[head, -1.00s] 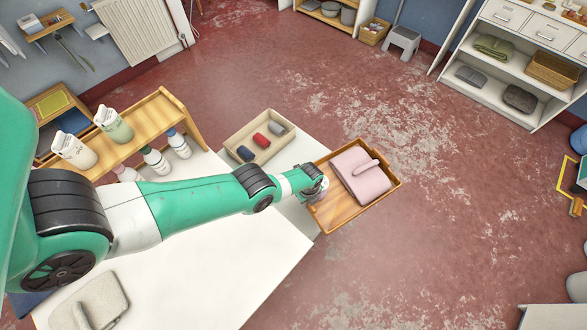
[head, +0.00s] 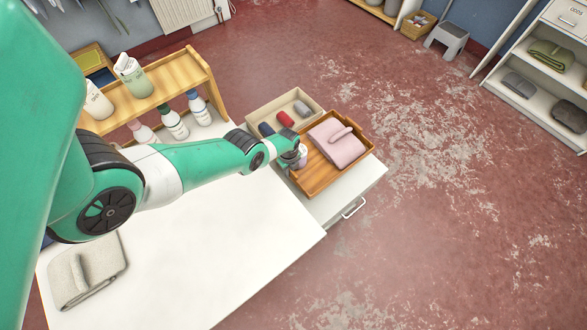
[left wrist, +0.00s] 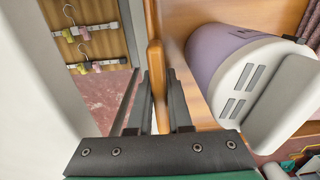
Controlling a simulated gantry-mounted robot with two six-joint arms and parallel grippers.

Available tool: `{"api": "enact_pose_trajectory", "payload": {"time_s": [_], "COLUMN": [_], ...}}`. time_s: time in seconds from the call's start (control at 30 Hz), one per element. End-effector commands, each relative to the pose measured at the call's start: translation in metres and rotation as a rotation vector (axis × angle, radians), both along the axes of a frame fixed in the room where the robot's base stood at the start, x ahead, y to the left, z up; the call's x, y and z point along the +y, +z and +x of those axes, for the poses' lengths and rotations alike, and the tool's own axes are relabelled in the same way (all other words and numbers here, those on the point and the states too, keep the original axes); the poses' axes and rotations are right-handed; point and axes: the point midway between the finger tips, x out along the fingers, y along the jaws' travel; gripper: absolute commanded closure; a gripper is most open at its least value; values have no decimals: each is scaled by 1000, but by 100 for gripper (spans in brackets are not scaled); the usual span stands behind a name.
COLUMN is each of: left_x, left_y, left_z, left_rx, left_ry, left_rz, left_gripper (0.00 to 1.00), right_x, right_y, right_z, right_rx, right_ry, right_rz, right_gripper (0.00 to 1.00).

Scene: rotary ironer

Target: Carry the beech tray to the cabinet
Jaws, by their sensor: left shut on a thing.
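The beech tray (head: 314,180) is at the centre right of the head view, over a white drawer unit (head: 352,186); I cannot tell whether it touches the top. A folded pink cloth (head: 337,148) lies in it. My left gripper (head: 295,159) is at the tray's left side. In the left wrist view, its fingers (left wrist: 157,78) are shut on the tray's wooden rim (left wrist: 156,60), with a lavender and white object (left wrist: 225,65) beside them. White shelving with a drawer (head: 520,70) stands at the upper right; I cannot tell which unit is the cabinet. My right gripper is not visible.
A pale bin (head: 256,108) with small rolled items is close behind the tray. A wooden rack (head: 160,97) with bottles stands left of it. The white table (head: 225,235) is mostly clear, with a grey folded cloth (head: 85,272). Open red floor lies to the right.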

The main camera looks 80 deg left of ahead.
Motion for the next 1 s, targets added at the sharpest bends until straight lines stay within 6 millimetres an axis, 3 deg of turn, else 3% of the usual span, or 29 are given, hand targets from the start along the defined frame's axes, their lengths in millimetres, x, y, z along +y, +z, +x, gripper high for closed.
{"api": "enact_pose_trajectory", "payload": {"time_s": [0.03, 0.1, 0.33, 0.6, 1.0], "left_x": [1, 1, 2, 1, 1], "left_y": [-20, -27, -30, -67, -68], "left_z": [2, 2, 2, 2, 2], "left_rx": [-5, -4, -5, -4, -4], "left_ry": [0, 0, 0, 0, 0], "left_rz": [4, 5, 5, 5, 5], "left_gripper": [100, 100, 100, 100, 100], "right_x": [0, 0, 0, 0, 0], "right_y": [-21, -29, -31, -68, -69], "right_z": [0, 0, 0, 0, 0], "right_rx": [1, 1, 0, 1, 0], "right_ry": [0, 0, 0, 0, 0], "right_rz": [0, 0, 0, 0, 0], "right_gripper": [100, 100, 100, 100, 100]}}
